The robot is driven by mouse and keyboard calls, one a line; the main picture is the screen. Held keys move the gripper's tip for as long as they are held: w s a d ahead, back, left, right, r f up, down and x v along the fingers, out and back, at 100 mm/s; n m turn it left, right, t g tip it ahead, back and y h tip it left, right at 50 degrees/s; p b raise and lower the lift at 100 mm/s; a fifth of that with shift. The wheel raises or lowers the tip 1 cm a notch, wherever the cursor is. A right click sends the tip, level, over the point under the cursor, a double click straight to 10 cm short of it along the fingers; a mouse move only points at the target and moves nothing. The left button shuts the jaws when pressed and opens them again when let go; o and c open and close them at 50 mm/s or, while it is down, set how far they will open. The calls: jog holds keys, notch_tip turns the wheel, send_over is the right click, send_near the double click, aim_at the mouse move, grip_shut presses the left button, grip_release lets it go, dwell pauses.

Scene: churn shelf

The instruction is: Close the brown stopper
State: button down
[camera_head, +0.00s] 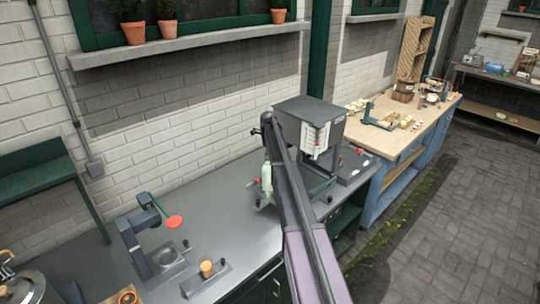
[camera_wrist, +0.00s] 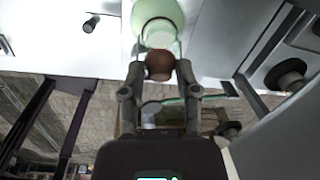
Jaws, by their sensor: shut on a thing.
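The brown stopper (camera_wrist: 159,66) is a small round knob between my fingertips in the wrist view. My gripper (camera_wrist: 160,69) is shut on it, one finger on each side. A pale green bottle (camera_wrist: 158,18) is directly beyond the stopper, and the two overlap in this view. I cannot tell whether the stopper is seated in its mouth. In the head view the green bottle (camera_head: 266,178) stands on the grey bench, beside my arm. My arm hides most of the gripper and the stopper there.
A grey box-shaped machine (camera_head: 309,122) stands on the bench just right of the bottle. The bench (camera_head: 228,212) between is clear.

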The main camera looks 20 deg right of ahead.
jog(key=shift+w+a+g+h, duration=0.15)
jog(key=shift+w+g+h, duration=0.3)
jog(key=shift+g, duration=0.95)
jog(key=c, duration=0.5)
grip_release()
jog(key=shift+c, duration=0.2)
jog(key=shift+o, duration=1)
jog(key=shift+w+f, duration=0.2)
jog(key=shift+r, duration=0.1)
jog(key=shift+s, duration=0.1)
